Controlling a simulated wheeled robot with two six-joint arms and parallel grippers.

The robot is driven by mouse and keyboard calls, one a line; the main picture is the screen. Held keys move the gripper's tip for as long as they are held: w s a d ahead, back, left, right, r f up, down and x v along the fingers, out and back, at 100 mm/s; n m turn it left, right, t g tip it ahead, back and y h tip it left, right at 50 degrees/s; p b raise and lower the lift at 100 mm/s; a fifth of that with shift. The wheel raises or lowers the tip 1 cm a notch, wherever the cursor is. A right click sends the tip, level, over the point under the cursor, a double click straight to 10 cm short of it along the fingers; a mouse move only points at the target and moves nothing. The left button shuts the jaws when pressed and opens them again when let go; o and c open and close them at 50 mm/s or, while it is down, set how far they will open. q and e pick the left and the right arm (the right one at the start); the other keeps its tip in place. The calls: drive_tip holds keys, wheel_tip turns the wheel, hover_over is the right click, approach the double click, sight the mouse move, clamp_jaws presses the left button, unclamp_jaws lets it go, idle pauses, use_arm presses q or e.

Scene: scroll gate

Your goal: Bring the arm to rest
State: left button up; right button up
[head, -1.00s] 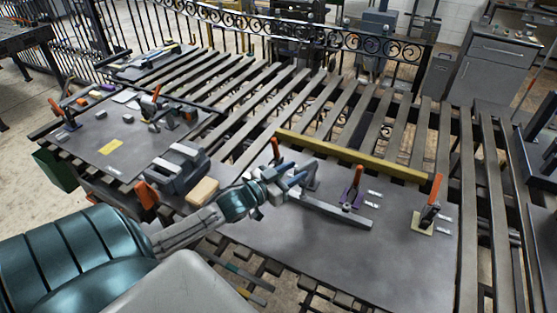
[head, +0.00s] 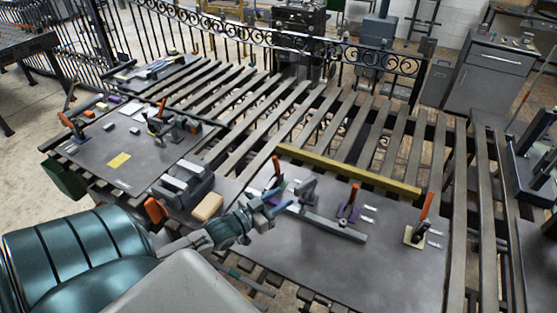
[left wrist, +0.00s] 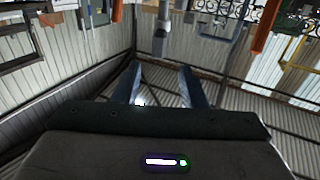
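My left gripper (head: 272,200) is in the middle of the head view, over the near left part of the grey fixture plate (head: 390,270). Its two fingers are apart. In the left wrist view (left wrist: 160,82) the fingers also stand apart with nothing between them. A grey flat bar (head: 335,226) lies on the plate to the right of the fingers, with a small gap that is hard to judge. My right gripper is not in view.
Orange-handled clamps (head: 422,220) stand along the plate. A yellow bar (head: 345,170) lies behind it on the slatted table. A tan block (head: 208,206) and a grey vise-like tool (head: 183,185) are left of my arm. The plate's near right part is clear.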

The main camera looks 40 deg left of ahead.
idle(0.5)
use_arm(q)
drive_tip(key=s+d+f+g+y, duration=0.1)
drive_tip(key=s+d+g, duration=0.35)
drive_tip(key=s, duration=0.25)
drive_tip(key=s+d+f+n+g+y, duration=0.1)
drive_tip(key=s+d+f+g+y, duration=0.15)
drive_tip(key=s+g, duration=0.4)
drive_tip(key=s+d+g+y, duration=0.1)
drive_tip(key=s+d+g, duration=0.25)
drive_tip(key=s, duration=0.45)
wheel_tip(320, 180, down, 35)
drive_tip(key=a+b, duration=0.2)
drive_tip(key=b, duration=0.5)
drive_tip(key=s+f+b, duration=0.2)
drive_tip(key=s+f, duration=0.4)
drive_tip(key=f, duration=0.3)
drive_tip(key=s+f+g+b, duration=0.1)
drive_tip(key=s+f+b, duration=0.1)
drive_tip(key=s+f, duration=0.5)
drive_tip(key=s+a+f+g+b, duration=0.1)
drive_tip(key=s+f, duration=0.5)
drive_tip(key=f, duration=0.6)
drive_tip(key=shift+s+n+b, duration=0.15)
drive_tip(key=shift+n+b, duration=0.25)
drive_tip(key=shift+b, duration=0.25)
drive_tip(key=shift+a+f, duration=0.1)
